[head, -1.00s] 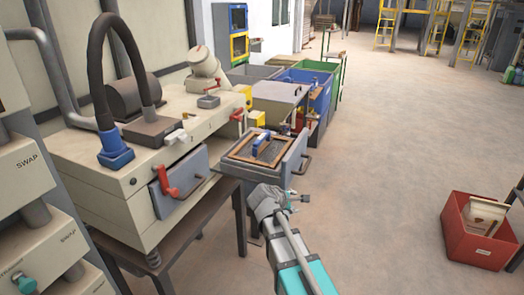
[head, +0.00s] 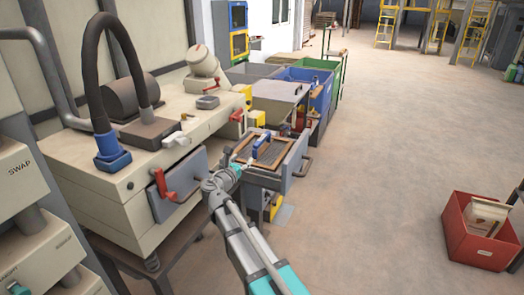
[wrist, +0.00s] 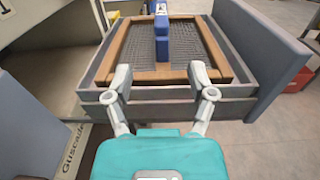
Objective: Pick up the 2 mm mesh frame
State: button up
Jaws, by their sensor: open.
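A wooden-framed mesh screen (head: 262,155) with a blue handle (head: 262,147) across it lies in the open grey drawer (head: 297,160) at the side of the machine. In the wrist view the mesh frame (wrist: 136,75) lies flat inside the drawer, its blue handle (wrist: 162,38) running away from me. No mesh size label is readable. My gripper (head: 238,168) is at the drawer's near left side. In the wrist view my gripper (wrist: 161,84) is open and empty, its fingertips over the drawer's near edge, short of the blue handle.
The cream machine (head: 150,150) stands left of the drawer, with a red latch handle (head: 160,185) close to my arm. A blue bin (head: 318,92) and other bins stand behind. A red crate (head: 455,235) is on the floor at right. The floor between is clear.

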jog(key=shift+w, duration=0.1)
send_near(258, 141)
jog(key=shift+f+x, duration=0.2)
jog(key=shift+x, duration=2.15)
jog(key=shift+d, duration=0.15)
jog(key=shift+x, duration=2.55)
jog(key=shift+f, duration=0.15)
grip_shut()
